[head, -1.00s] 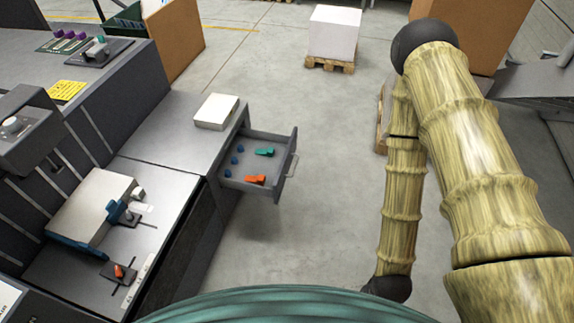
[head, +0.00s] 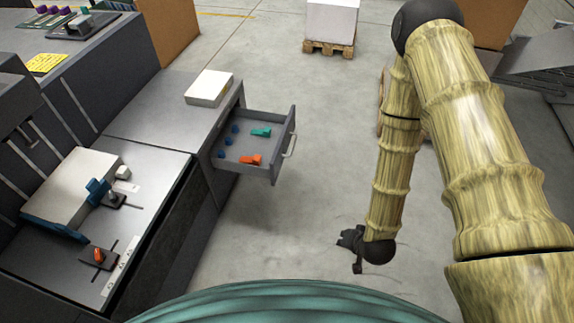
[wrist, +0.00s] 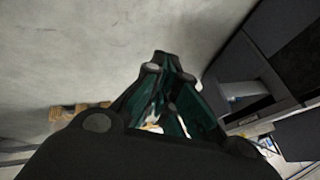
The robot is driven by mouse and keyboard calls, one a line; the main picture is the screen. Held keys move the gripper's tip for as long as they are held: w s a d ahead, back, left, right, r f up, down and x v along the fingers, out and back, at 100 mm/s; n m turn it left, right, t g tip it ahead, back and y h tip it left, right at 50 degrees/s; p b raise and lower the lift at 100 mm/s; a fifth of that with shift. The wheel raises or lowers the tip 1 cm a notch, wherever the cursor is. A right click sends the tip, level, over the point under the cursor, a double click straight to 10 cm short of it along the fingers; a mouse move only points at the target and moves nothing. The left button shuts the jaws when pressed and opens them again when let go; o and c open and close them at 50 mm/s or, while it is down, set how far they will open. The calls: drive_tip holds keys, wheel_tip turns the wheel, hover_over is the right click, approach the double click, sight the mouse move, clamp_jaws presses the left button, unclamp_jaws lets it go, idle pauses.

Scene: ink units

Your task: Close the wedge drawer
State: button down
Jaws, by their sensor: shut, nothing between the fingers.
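The wedge drawer (head: 277,171) stands pulled out of the right side of the grey cabinet in the head view. It holds a teal wedge (head: 261,132), an orange wedge (head: 250,159) and several small blue pieces (head: 221,154). Its pale bar handle (head: 290,146) is on the right-hand front. My gripper (head: 350,250) is dark and small in the head view, to the lower right of the drawer and apart from it. In the wrist view my gripper (wrist: 168,62) has its fingers together with nothing between them.
A white box (head: 209,87) lies on the cabinet top (head: 160,110). A worktop with a pale block (head: 72,185) is at lower left. A pallet with a white carton (head: 331,25) stands at the back. Floor (head: 320,110) is clear between drawer and arm.

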drive_tip(key=w+a+f+m+t+y+b, duration=0.1)
drive_tip(key=w+a+f+m+t+b, duration=0.15)
drive_tip(key=w+b, duration=0.4)
drive_tip(key=w+a+f+m+t+y+b, duration=0.1)
drive_tip(key=w+a+f+t+y+b, duration=0.2)
drive_tip(key=w, duration=0.6)
drive_tip(key=m+t+y+b, duration=0.3)
drive_tip(key=m+t+b, duration=0.1)
drive_tip(key=b, duration=1.3)
approach(280, 147)
drive_tip(key=w, duration=0.4)
drive_tip(key=shift+w+a+f+b, duration=0.15)
drive_tip(key=shift+a+b, duration=0.3)
drive_tip(key=shift+a, duration=0.65)
